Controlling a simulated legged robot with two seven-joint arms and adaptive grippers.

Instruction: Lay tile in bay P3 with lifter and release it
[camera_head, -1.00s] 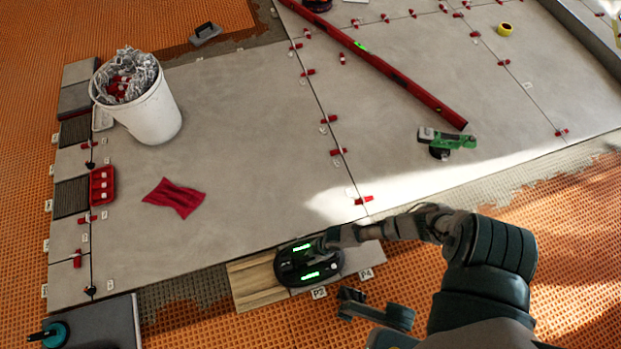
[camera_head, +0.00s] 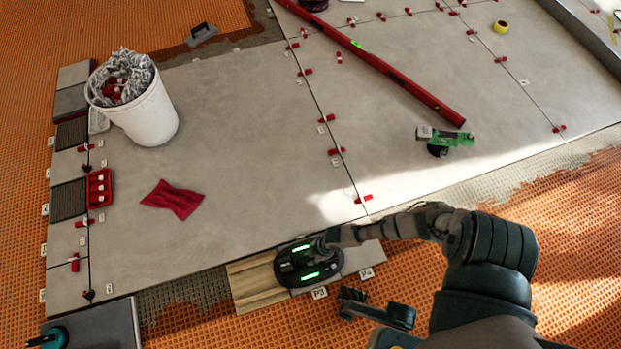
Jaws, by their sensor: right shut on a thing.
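The tile lifter (camera_head: 289,268) is a dark oval device with two green lit displays. It sits over bay P3 at the front edge of the laid floor, above the P3 label (camera_head: 319,292). My right gripper (camera_head: 326,243) is shut on the lifter, reaching in from the right. A narrow light grey strip of tile (camera_head: 312,287) shows under the lifter's front edge; the lifter hides most of it. I cannot tell whether the tile is fully flush. A wood-look tile (camera_head: 252,284) lies just left, and a grey tile (camera_head: 362,256) lies right by label P4 (camera_head: 366,273).
A white bucket (camera_head: 150,115), red cloth (camera_head: 173,199) and red tray (camera_head: 99,188) are on the left. A long red level (camera_head: 400,83) and a green tool (camera_head: 446,140) lie on the large tiles. Orange mat (camera_head: 240,328) covers the front. A grey block (camera_head: 100,325) stands lower left.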

